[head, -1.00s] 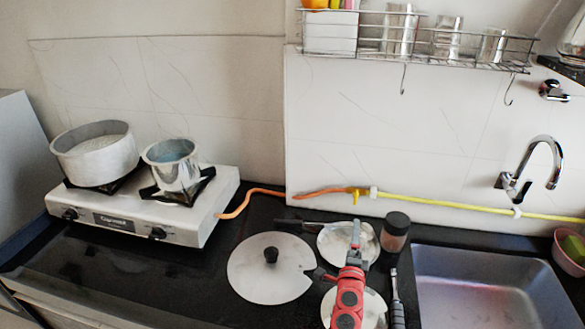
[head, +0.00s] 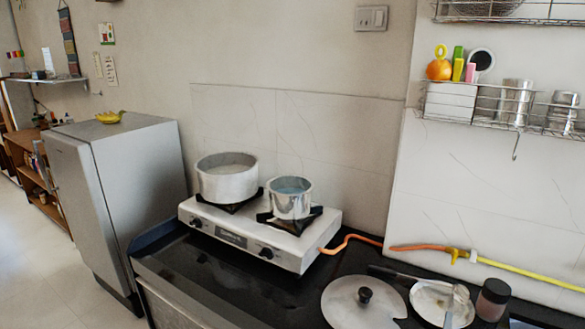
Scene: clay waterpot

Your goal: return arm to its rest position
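No clear part of either of my arms shows in the head view, and neither gripper can be made out. A narrow pale grey shape (head: 458,295) lies over the round plate (head: 428,302) at the lower right. I cannot tell whether it is a utensil or a tip of my gripper. A grey lid (head: 345,303) with a black knob lies on the black counter (head: 225,292), left of the plate. A dark-topped jar (head: 492,300) stands upright to the plate's right.
A white stove (head: 275,247) holds a wide pot (head: 226,186) and a smaller metal pot (head: 291,205). An orange hose (head: 350,238) runs along the wall. A grey fridge (head: 140,185) stands left of the counter. A wire rack (head: 470,110) hangs at upper right. Open floor (head: 35,275) shows at lower left.

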